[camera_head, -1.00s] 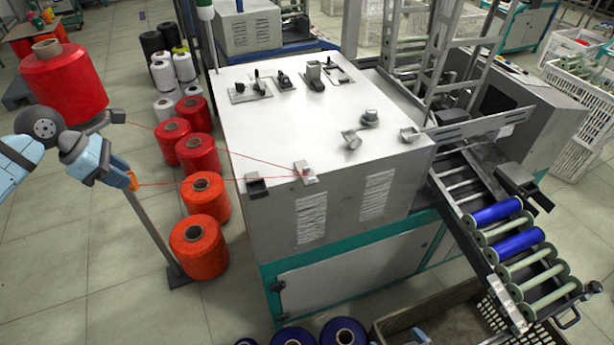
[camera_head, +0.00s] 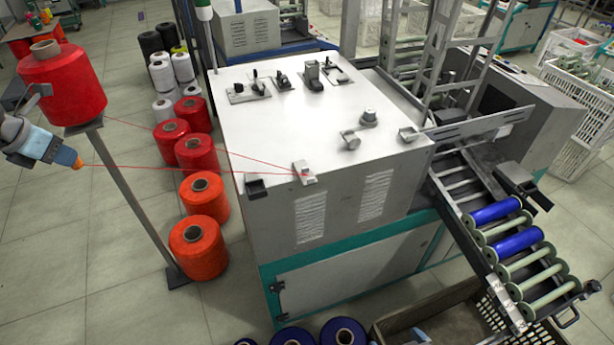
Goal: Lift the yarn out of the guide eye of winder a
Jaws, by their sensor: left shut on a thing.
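The guide eye (camera_head: 304,173) is a small bracket at the front edge of the white top of winder a (camera_head: 270,140). Red yarn (camera_head: 190,170) runs to the guide eye as two thin strands from the left. My left gripper (camera_head: 78,163), with orange fingertips, is at the far left, well apart from the winder, and is shut on the lower strand's end. The upper strand leads back towards the red cone (camera_head: 62,85) on its stand. The yarn still meets the guide eye.
The stand's post (camera_head: 138,203) rises from the floor just right of my left gripper. Several red and orange cones (camera_head: 206,245) stand on the floor between it and the winder. Blue bobbins (camera_head: 516,241) lie on the rack at right.

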